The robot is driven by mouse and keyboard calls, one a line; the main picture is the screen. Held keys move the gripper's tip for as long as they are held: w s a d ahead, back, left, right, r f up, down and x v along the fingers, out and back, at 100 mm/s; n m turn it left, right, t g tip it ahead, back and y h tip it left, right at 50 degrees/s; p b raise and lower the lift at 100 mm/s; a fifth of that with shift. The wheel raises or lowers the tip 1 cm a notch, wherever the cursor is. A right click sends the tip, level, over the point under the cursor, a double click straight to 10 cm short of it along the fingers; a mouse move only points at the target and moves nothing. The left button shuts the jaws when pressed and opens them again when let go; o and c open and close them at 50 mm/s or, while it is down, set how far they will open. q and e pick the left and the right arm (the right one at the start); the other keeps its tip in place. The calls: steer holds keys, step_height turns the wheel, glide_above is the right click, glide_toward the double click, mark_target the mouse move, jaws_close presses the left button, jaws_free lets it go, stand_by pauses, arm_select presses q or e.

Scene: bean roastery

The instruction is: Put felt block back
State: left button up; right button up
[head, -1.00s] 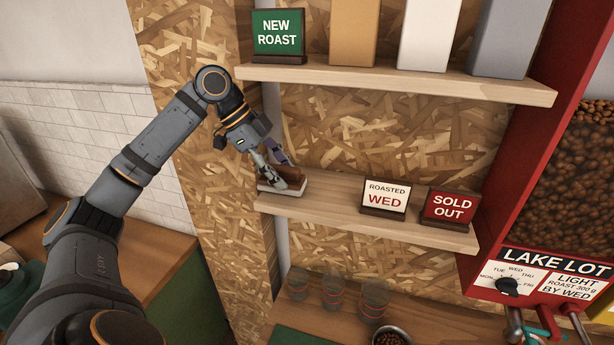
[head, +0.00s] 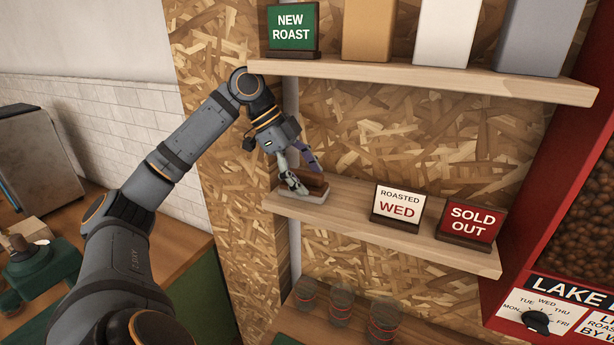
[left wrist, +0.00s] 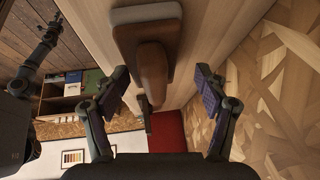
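The felt block (head: 313,184), a brown wooden block with a pale pad under it, lies at the left end of the lower shelf (head: 350,215). It also shows at the top of the left wrist view (left wrist: 152,62), its brown grip between and beyond my fingertips. My left gripper (head: 301,174) is at the block, reaching down from the upper left. In the left wrist view its two fingers (left wrist: 163,84) stand wide apart, with gaps on both sides of the grip. A dark arm, seemingly my right, shows small at that view's left; its gripper state is unclear.
A ROASTED WED sign (head: 398,205) and a SOLD OUT sign (head: 470,221) stand farther right on the lower shelf. The upper shelf (head: 420,76) holds a NEW ROAST sign (head: 291,28) and several bags. Glass jars (head: 340,300) stand below. Bare shelf lies between block and signs.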

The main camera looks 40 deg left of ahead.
mark_target(300, 172)
arm_select(q)
steer(key=shift+s+r, duration=0.1)
steer(key=v, duration=0.6)
steer(key=shift+s, duration=0.3)
steer(key=shift+s+a+r, duration=0.2)
steer(key=shift+s+r, duration=0.1)
steer(key=shift+r, duration=0.05)
arm_select(e)
steer(key=shift+w+d+r, duration=0.1)
steer(key=shift+w+d, duration=0.5)
steer(key=shift+w, duration=0.1)
arm_select(q)
steer(key=shift+w, duration=0.1)
arm_select(e)
steer(key=shift+a, duration=0.2)
